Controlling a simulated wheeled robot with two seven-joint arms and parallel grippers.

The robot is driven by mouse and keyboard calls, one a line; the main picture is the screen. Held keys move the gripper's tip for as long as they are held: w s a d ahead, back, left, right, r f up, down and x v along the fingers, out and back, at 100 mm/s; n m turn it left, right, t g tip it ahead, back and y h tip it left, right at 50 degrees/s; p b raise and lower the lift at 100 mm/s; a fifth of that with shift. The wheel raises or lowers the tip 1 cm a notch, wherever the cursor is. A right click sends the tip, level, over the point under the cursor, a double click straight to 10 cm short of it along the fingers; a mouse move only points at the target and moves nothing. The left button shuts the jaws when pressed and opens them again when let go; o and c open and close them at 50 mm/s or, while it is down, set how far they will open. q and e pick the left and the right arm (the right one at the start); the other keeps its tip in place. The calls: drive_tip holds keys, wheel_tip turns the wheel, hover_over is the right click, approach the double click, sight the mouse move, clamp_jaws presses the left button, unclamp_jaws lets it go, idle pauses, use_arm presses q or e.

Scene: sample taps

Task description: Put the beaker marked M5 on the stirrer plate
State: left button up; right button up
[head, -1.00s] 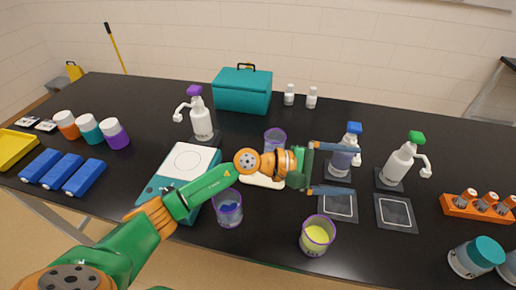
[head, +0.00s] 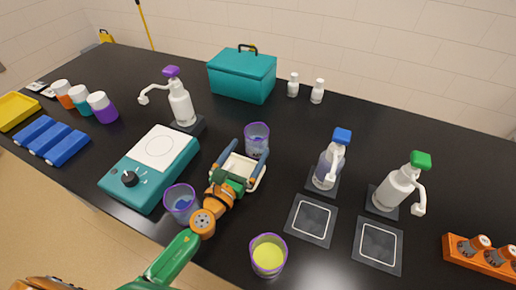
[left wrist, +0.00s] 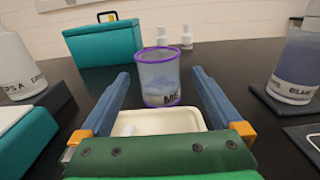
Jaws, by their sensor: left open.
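A clear, purple-rimmed beaker (head: 257,138) stands upright on the bench behind a cream tray. In the left wrist view the beaker (left wrist: 160,76) bears a dark mark starting with M; the second character is hard to read. My left gripper (head: 250,148) is open and low over the tray, its two blue fingers pointing at this beaker. In the left wrist view the gripper (left wrist: 161,80) has the beaker centred between its fingertips, not gripped. The stirrer plate (head: 160,146) is a teal unit with a bare white top, left of the gripper. My right gripper is not in view.
The cream tray (left wrist: 160,121) lies under my fingers. A beaker with blue contents (head: 181,204) stands beside the stirrer; a beaker of yellow liquid (head: 268,256) is nearer the front. Pump bottles (head: 181,105) and (head: 329,165) flank the area. A teal box (head: 241,77) stands behind.

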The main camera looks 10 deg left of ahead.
sight(261, 127)
use_arm(q)
drive_tip(key=shift+a+f, duration=0.2)
drive_tip(key=shift+f, duration=0.2)
drive_tip(key=shift+w+r, duration=0.15)
drive_tip(key=shift+w, duration=0.15)
drive_tip(key=w, duration=0.2)
drive_tip(key=w+d, duration=0.1)
drive_tip(key=w, duration=0.1)
drive_tip(key=w+r, duration=0.1)
drive_tip(key=w, duration=0.1)
drive_tip(key=shift+w+d, duration=0.2)
drive_tip(key=shift+s, duration=0.1)
clamp_jaws()
